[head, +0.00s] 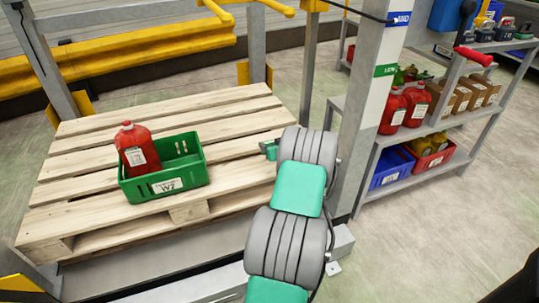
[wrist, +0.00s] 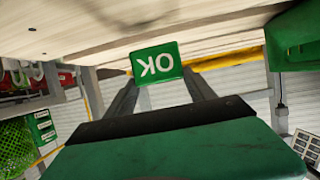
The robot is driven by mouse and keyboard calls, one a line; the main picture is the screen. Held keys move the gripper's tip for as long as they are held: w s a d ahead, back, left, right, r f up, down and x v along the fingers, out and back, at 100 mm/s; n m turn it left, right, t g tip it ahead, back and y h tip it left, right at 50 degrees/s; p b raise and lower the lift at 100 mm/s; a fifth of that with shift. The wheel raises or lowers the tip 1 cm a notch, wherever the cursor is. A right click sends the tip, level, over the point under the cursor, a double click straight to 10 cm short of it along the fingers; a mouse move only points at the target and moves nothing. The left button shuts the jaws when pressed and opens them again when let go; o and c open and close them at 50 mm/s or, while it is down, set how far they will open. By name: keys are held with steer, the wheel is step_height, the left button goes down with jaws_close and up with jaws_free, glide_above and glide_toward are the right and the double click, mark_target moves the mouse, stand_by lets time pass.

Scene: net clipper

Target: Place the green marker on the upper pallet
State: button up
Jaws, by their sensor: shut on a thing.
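The green marker (wrist: 156,64) is a small flat block with white "OK" letters, which appear turned over in the wrist view. My gripper (wrist: 158,78) is shut on it, with one dark finger on each side. The wooden pallet (head: 92,148) is at left centre in the head view. Its pale boards (wrist: 130,22) fill the top of the wrist view. In the head view my gripper (head: 269,149) shows only as a small green part over the pallet's right side. My arm hides the rest, and I cannot tell the gap to the boards.
A green crate (head: 166,186) holding a red jug (head: 137,148) stands on the pallet. The crate's edge (wrist: 294,38) shows in the wrist view. A grey post (head: 365,110) and a stocked shelf (head: 415,180) stand to the right. Bare boards lie around the crate.

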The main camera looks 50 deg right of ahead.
steer(key=shift+w+a+f+b, duration=0.15)
steer(key=shift+f+b, duration=0.4)
steer(key=shift+f, duration=0.55)
steer(key=shift+w+f+b, duration=0.15)
steer(key=shift+f+b, duration=0.4)
steer(key=shift+f, duration=0.5)
steer(key=o, duration=1.4)
